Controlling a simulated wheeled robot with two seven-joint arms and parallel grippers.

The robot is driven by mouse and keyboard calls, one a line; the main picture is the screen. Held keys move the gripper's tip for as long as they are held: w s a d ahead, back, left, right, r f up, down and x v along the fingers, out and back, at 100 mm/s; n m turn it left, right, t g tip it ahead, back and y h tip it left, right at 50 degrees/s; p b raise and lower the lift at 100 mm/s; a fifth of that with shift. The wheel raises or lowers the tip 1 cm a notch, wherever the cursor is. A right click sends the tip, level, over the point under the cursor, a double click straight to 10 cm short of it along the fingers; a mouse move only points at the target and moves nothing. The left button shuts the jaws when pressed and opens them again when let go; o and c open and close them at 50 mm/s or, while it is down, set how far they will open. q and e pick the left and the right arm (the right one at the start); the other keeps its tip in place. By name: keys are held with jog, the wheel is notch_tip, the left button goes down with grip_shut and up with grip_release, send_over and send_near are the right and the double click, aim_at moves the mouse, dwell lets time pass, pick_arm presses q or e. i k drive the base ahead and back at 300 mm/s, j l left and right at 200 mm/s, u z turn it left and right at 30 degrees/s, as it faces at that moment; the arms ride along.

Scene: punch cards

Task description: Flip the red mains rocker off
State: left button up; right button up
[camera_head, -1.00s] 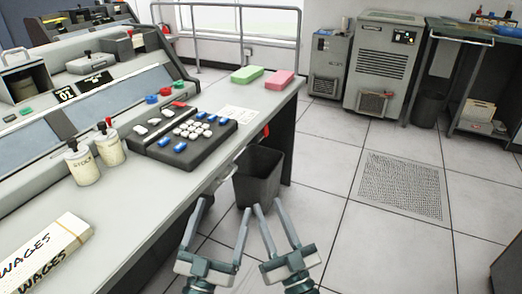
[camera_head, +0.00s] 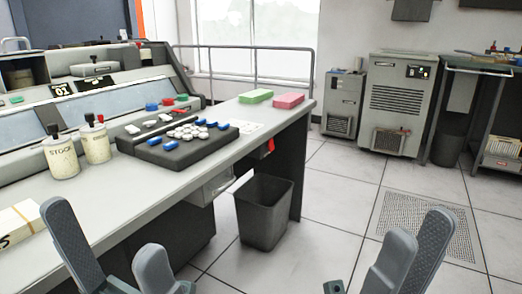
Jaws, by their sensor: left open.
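I cannot make out a sure mains rocker. A small red part (camera_head: 271,146) shows under the desk's front edge, above the bin. A small control panel (camera_head: 418,71) on the large grey cabinet at the back has a green spot and a tiny reddish mark, too small to read. My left gripper (camera_head: 106,238) is open and empty at the lower left, in front of the desk. My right gripper (camera_head: 416,240) is at the lower right over the floor, its fingers overlapping in view, with nothing seen in it.
The desk (camera_head: 110,195) runs along the left with a keypad (camera_head: 180,145), two labelled pots and a card box (camera_head: 18,225). A black bin (camera_head: 264,212) stands under its end. A rail (camera_head: 310,80) is behind. Open tiled floor lies between the desk and the cabinets.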

aim_at(270, 145)
jog(key=i+l+u, duration=0.2)
jog(key=i+l, duration=0.65)
